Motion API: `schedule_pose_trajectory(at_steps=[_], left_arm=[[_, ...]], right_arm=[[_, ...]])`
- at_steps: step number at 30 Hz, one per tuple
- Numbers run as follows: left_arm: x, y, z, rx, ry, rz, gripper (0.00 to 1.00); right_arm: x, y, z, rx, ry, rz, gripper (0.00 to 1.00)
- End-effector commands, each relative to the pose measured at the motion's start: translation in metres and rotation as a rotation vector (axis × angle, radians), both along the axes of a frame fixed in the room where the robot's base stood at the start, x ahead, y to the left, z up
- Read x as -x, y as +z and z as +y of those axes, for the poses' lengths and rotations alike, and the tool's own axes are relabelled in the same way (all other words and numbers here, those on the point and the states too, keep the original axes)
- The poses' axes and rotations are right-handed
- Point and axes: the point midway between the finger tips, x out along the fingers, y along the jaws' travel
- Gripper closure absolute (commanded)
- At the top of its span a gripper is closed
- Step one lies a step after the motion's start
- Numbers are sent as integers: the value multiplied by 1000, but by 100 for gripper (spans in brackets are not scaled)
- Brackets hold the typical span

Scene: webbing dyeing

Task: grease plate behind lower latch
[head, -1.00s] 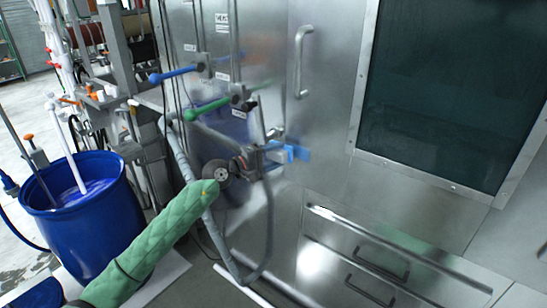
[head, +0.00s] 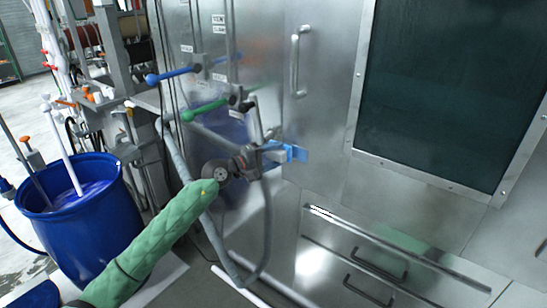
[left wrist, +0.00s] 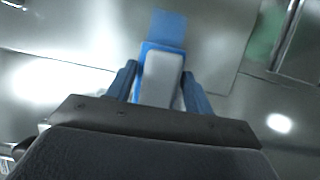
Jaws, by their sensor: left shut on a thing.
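My left gripper (head: 266,158) is in front of the steel cabinet wall, low beside the lever handles. It is shut on a small blue and grey tool (head: 292,153), whose blue end sticks out to the right. In the left wrist view the tool (left wrist: 163,78) sits between both fingers, with a flat blue part reaching ahead toward the steel. A lever with a green handle (head: 205,110) is above and left of the gripper; a blue-handled lever (head: 174,75) is higher. I cannot tell whether the tool touches the steel, nor make out a grease plate. My right gripper is out of view.
A blue barrel (head: 85,215) of liquid stands at the left. A grey hose (head: 188,170) hangs close to my left arm. A dark window (head: 445,85), a door handle (head: 297,60) and drawer handles (head: 375,265) are on the cabinet to the right.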

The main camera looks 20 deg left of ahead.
Motion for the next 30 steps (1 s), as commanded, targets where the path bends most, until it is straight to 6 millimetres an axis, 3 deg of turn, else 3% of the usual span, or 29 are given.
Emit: schedule_pose_trajectory(at_steps=[30], left_arm=[[-11, 1, -8, 1, -1, 1, 66]], right_arm=[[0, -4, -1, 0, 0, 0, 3]])
